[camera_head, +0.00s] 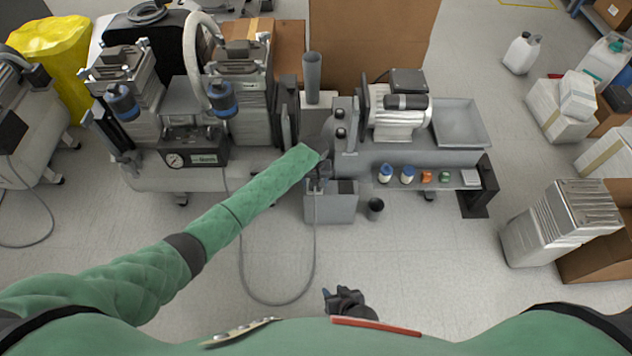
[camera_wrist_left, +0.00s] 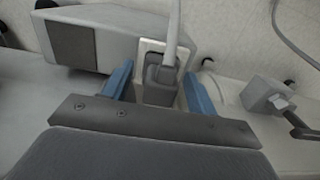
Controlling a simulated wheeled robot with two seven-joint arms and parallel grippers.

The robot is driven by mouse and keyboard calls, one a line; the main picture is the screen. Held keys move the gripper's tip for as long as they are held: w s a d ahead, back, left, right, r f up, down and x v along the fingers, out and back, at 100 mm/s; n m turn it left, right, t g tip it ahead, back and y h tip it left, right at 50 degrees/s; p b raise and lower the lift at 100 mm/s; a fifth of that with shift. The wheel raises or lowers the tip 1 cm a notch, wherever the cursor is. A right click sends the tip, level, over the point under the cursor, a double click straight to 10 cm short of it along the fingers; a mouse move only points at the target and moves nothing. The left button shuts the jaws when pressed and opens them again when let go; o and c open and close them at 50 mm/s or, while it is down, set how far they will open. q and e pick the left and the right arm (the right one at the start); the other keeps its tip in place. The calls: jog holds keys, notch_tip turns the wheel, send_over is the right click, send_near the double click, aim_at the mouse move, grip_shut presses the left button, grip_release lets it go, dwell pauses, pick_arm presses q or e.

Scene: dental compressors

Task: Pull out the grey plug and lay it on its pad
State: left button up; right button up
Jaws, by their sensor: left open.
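The grey plug (camera_wrist_left: 158,82) with its grey cable (camera_wrist_left: 173,30) shows in the left wrist view, seated against a pale plate (camera_wrist_left: 150,46). My left gripper (camera_wrist_left: 158,88) is open, with one blue finger on each side of the plug; I cannot tell whether they touch it. In the head view my left gripper (camera_head: 320,180) is above the grey box (camera_head: 330,209) and mostly hides the plug. My right gripper (camera_head: 345,301) is low in the middle of the head view, dark and small; its jaws are unclear. I cannot make out the pad.
The cable (camera_head: 274,303) hangs in a loop over the floor. A shelf (camera_head: 459,181) with small jars and a dark cup (camera_head: 375,207) are right of the box. A compressor with a gauge (camera_head: 175,160) stands left.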

pick_arm(q)
jog(key=shift+p, duration=0.4)
jog(key=shift+c, duration=0.5)
grip_shut()
jog(key=shift+r+p, duration=0.55)
jog(key=shift+r, duration=0.2)
jog(key=shift+r+p, duration=0.1)
jog(key=shift+p, duration=0.25)
jog(key=shift+r+p, duration=0.75)
jog(key=shift+p, duration=0.05)
